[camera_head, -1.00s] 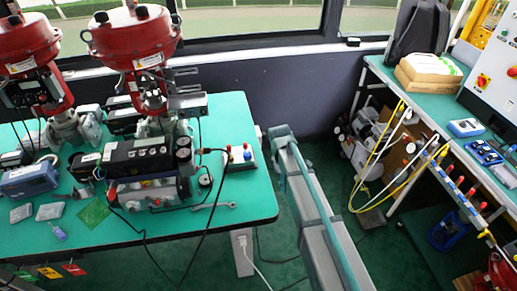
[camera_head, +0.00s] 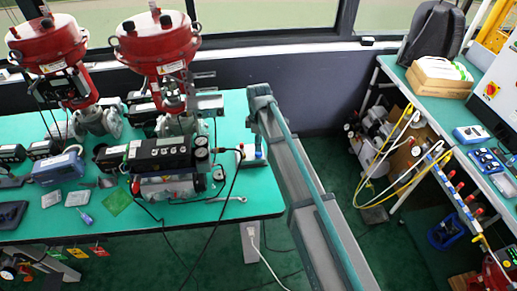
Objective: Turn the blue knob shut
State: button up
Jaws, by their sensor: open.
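A small white box (camera_head: 252,157) stands near the right edge of the green table, with red and blue knobs on top. The blue knob (camera_head: 258,153) is tiny here, and its turn position cannot be made out. A red knob (camera_head: 241,148) is to its left. My grey and teal arm reaches up from the bottom right, and its far end is over the table's right edge, just behind and above the box. It partly covers the area around the knobs. My gripper cannot be made out in this view.
Red valve actuators (camera_head: 155,45) rise behind. The right-hand bench (camera_head: 425,92) holds a box and instruments. Floor lies between the tables.

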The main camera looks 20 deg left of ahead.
aim_at(259, 154)
jog(key=shift+f+p, duration=0.65)
jog(key=shift+f, duration=2)
grip_shut()
